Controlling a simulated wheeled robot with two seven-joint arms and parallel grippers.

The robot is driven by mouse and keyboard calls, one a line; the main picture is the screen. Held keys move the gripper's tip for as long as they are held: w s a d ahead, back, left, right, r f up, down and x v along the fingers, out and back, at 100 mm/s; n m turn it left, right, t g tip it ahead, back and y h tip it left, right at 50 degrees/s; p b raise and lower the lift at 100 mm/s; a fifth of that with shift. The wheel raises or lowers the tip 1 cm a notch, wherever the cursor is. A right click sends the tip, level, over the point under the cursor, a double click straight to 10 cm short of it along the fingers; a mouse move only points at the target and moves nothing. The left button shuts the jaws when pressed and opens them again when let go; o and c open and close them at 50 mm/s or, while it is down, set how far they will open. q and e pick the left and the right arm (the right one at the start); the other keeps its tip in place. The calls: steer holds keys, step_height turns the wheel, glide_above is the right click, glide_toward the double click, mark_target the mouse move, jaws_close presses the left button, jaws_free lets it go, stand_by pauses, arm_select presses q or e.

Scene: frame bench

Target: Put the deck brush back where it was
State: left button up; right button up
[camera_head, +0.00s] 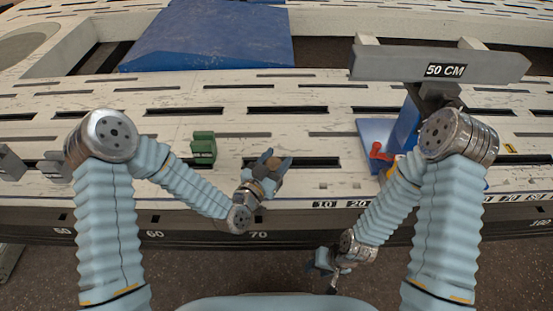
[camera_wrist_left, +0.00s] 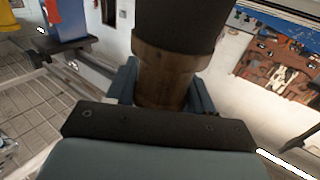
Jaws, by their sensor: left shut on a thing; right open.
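My left gripper (camera_head: 273,170) is shut on a small brown thing with a dark part, which I take to be the deck brush (camera_wrist_left: 165,72). In the left wrist view its brown body stands between my blue fingers, with the wide dark part beyond. In the head view the fingers hide most of it, over the slotted bench (camera_head: 300,90) near a long slot. I cannot tell whether it touches the bench. My right gripper (camera_head: 322,262) is open and empty, low in front of the bench's front edge.
A green block (camera_head: 203,148) stands left of my left gripper. A grey beam marked 50 CM (camera_head: 440,65) and a blue device with a red handle (camera_head: 380,150) stand at the right. A blue plate (camera_head: 210,35) lies at the back. The bench between is mostly clear.

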arm_select(q)
steer(key=o, duration=1.1)
steer(key=shift+s+r, duration=0.1)
steer(key=v, duration=0.5)
steer(key=shift+s+a, duration=0.15)
steer(key=shift+a, duration=0.05)
steer(key=p+v, duration=0.6)
steer(key=shift+s+a+p, duration=0.15)
steer(key=shift+s+p, duration=0.05)
steer(key=shift+p, duration=0.15)
